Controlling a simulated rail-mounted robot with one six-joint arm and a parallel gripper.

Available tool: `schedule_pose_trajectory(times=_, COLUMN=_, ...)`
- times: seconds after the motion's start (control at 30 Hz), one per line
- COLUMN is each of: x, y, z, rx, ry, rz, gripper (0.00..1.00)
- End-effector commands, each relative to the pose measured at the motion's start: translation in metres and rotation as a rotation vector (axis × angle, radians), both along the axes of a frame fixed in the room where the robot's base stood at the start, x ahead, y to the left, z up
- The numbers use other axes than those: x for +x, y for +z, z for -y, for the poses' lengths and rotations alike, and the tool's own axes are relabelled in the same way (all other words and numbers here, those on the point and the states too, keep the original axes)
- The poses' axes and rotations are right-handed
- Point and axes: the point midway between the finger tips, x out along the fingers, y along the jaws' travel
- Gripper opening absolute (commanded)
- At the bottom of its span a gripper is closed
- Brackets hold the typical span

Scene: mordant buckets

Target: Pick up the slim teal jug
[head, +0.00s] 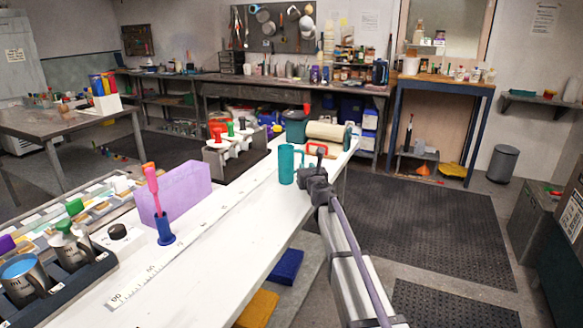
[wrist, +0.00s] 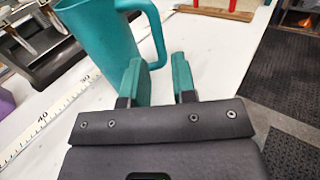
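The slim teal jug (head: 286,165) stands upright on the white bench, left of my gripper (head: 304,176) in the head view. In the wrist view the jug (wrist: 97,42) fills the upper left, its handle (wrist: 158,38) facing right. My gripper (wrist: 159,62) is open, with its two teal-padded fingers apart and nothing clamped between them. The outer bar of the handle appears between and just beyond the fingertips. The left fingertip overlaps the handle's lower end in the picture; I cannot tell whether they touch.
A long ruler (head: 160,281) lies along the white bench (head: 215,262). Behind the jug are a beige roll (head: 326,131) and a red-framed item (head: 316,150). A lilac block (head: 180,190) and a blue holder (head: 165,228) stand nearer me. The bench's right edge is close to my gripper.

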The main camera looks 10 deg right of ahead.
Motion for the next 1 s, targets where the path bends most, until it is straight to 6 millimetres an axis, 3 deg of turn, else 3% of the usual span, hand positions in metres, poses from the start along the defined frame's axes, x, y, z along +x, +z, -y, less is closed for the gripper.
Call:
schedule_pose_trajectory(times=0.07, x=0.015, y=0.000, z=-0.001, rx=-0.001, ry=0.000, rz=0.000, gripper=0.25)
schedule_pose_trajectory(times=0.27, x=0.023, y=0.000, z=-0.002, rx=-0.002, ry=0.001, rz=0.000, gripper=0.25)
schedule_pose_trajectory(times=0.5, x=0.066, y=-0.001, z=-0.007, rx=-0.003, ry=0.001, rz=0.000, gripper=0.25)
schedule_pose_trajectory(times=0.73, x=0.068, y=-0.001, z=-0.007, rx=-0.003, ry=0.001, rz=0.000, gripper=0.25)
schedule_pose_trajectory(times=1.0, x=0.068, y=-0.001, z=-0.007, rx=-0.003, ry=0.001, rz=0.000, gripper=0.00)
